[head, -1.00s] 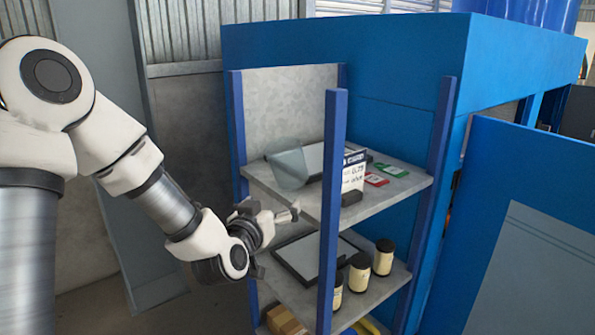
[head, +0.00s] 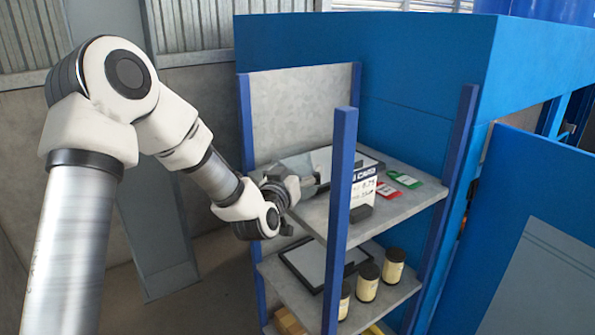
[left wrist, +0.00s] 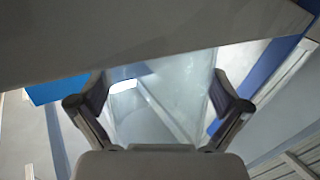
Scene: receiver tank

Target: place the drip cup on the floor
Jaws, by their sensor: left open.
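The drip cup looks like a clear, greyish see-through cup (head: 306,164) on the upper shelf (head: 394,208), near its left edge. My left gripper (head: 291,188) is at that edge, close against the cup in the head view and partly covering it. In the left wrist view the open fingers (left wrist: 160,90) stand on either side of the clear cup (left wrist: 165,105), with a gap between them. I cannot tell whether a finger touches it. The floor (head: 175,300) shows at lower left, left of the rack. My right gripper is not in view.
A white sign (head: 363,190), a dark-framed panel, and red (head: 385,189) and green (head: 404,179) tags are beside the cup. Blue posts (head: 340,220) bound the rack. The lower shelf holds a tray (head: 312,265) and several jars (head: 367,281). A blue cabinet (head: 400,80) stands behind.

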